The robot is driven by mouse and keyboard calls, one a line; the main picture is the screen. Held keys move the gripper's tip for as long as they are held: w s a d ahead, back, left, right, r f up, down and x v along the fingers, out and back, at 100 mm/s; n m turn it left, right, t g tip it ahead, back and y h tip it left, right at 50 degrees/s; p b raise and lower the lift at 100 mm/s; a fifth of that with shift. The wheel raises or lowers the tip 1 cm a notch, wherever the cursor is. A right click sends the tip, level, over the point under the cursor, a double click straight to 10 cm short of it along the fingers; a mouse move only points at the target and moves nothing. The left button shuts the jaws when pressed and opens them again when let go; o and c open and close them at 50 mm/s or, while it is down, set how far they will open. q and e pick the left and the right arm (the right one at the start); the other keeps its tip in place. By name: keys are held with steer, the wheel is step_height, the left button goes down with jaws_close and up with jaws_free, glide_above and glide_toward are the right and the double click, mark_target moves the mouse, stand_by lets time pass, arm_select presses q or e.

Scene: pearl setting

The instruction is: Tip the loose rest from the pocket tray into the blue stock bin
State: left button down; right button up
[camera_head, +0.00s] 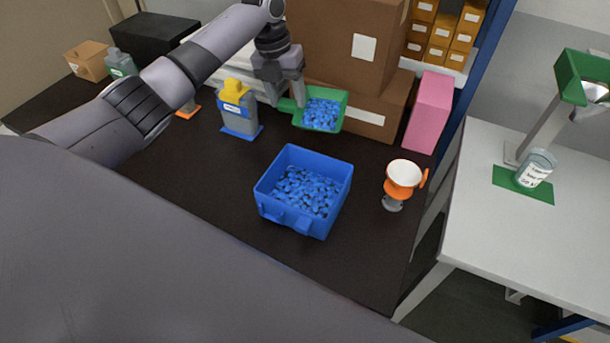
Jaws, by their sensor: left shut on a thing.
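My left gripper (287,98) is shut on the left side of a small green tray (343,113), which I take as the pocket tray. The tray holds many small blue pieces (321,115); single pockets are too small to make out. It appears roughly level, behind the blue stock bin (267,200), and not over it. The bin stands upright on the dark table, its floor covered with similar blue pieces (306,190). My right gripper is out of view.
A grey bottle with yellow top (238,110) stands on a blue mat left of the tray. An orange-and-white funnel (403,175) stands right of the bin. Cardboard boxes (340,45) and a pink box (428,110) stand behind. A white table (490,240) holds a jar (534,168).

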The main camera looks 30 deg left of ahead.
mark_target(285, 105)
arm_select(q)
steer(key=f, duration=0.3)
steer(key=shift+s+f+t, duration=0.2)
steer(key=shift+s+t, duration=0.1)
steer(key=shift+s, duration=0.1)
steer(key=shift+s+d+r+t, duration=0.1)
steer(key=shift+s+r+t, duration=0.15)
steer(key=shift+r, duration=0.25)
steer(key=shift+s+d+r+t, duration=0.1)
steer(key=shift+s+r+t, duration=0.15)
steer(key=shift+r, duration=0.25)
steer(key=shift+s+d+r+t, duration=0.1)
steer(key=shift+s+r+t, duration=0.3)
steer(key=shift+r, duration=0.1)
steer(key=shift+s+d+r+t+y, duration=0.15)
steer(key=shift+s+r+t+y, duration=0.1)
steer(key=shift+s+t, duration=0.2)
steer(key=shift+s+d+r+t+y, duration=0.15)
steer(key=shift+s+t+y, duration=0.15)
steer(key=shift+s, duration=0.25)
steer(key=s+t, duration=0.2)
steer(key=s+d+t, duration=0.1)
steer(key=s+t, duration=0.1)
steer(key=shift+f+m+y, duration=0.15)
steer(key=shift+m+y, duration=0.2)
steer(key=shift+m, duration=0.05)
